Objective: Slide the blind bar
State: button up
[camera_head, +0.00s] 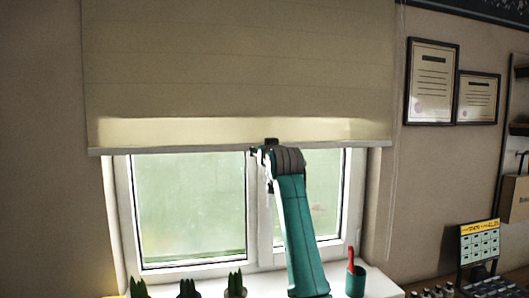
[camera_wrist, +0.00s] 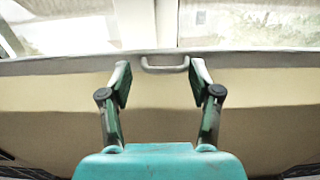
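The blind bar (camera_head: 205,149) is a pale strip along the bottom edge of the lowered beige blind (camera_head: 235,60), across the upper part of the window. In the wrist view the bar (camera_wrist: 60,66) runs across the picture, with a small light handle (camera_wrist: 165,64) on it. My gripper (camera_wrist: 162,78) is open, with one finger on each side of the handle and a gap to both. In the head view my gripper (camera_head: 268,148) is at the middle of the bar, and my arm hides the handle there.
The white-framed window (camera_head: 195,205) is behind the bar. Small potted plants (camera_head: 235,284) and a green cup (camera_head: 355,281) stand on the sill. A thin cord (camera_head: 393,190) hangs at the blind's right side. Framed certificates (camera_head: 432,80) hang on the right wall.

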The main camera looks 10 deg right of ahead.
jog(key=s, duration=1.2)
